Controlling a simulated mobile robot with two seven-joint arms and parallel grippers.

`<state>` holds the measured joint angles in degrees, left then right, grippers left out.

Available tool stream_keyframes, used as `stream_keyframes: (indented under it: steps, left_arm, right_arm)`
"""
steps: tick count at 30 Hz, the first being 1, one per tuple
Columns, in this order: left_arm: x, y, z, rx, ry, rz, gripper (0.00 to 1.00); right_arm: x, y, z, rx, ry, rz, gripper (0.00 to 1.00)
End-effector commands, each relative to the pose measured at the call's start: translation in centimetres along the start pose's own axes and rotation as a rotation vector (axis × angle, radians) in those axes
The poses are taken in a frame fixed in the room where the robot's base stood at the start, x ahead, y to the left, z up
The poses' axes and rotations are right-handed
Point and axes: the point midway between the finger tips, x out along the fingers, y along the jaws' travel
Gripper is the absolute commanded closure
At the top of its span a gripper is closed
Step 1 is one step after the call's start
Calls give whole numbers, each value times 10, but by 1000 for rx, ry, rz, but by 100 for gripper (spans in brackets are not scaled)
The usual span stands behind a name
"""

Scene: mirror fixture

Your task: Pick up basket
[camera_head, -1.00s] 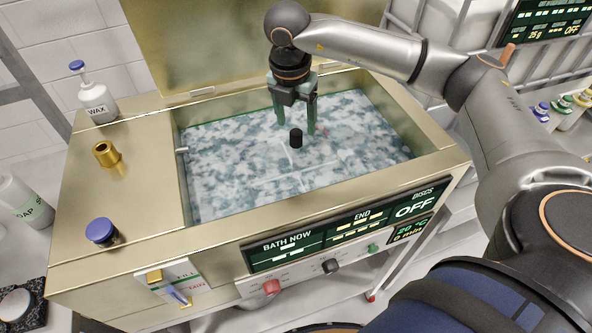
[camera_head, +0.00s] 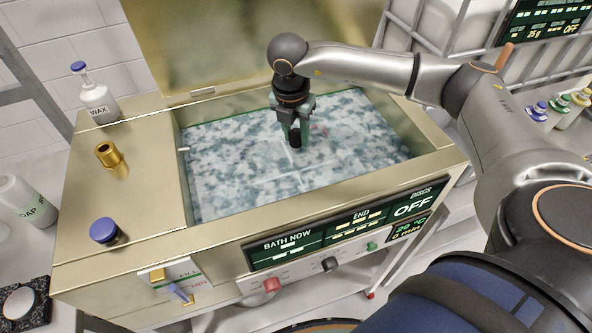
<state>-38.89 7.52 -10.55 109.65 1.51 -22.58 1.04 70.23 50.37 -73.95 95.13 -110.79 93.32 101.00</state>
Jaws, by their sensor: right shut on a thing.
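The basket sits in the bath (camera_head: 225,170). Most of it is hidden under a foamy, mottled surface, and only its black handle knob (camera_head: 295,138) and faint pale lines below it show. My right gripper (camera_head: 295,141) points down over the bath, its green fingers closed around the black knob. My left gripper is not in the view.
The bath's brass rim (camera_head: 330,205) surrounds the liquid, with a raised lid (camera_head: 205,45) behind. A wax bottle (camera_head: 98,103), a brass cup (camera_head: 109,155) and a blue-capped jar (camera_head: 104,232) stand on the left deck. A control panel (camera_head: 345,225) is on the front.

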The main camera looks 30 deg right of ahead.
Motion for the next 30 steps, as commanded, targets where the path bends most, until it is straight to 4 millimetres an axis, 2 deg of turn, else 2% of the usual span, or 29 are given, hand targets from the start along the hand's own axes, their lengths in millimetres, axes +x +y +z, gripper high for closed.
stream_keyframes:
  steps: [1, 8, 30]
  left_arm:
    - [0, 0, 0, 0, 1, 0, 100]
    - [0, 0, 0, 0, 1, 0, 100]
    - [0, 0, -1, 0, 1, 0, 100]
  right_arm:
    - [0, 0, 0, 0, 0, 0, 76]
    - [0, 0, 0, 0, 0, 0, 100]
    - [0, 0, 0, 0, 0, -1, 100]
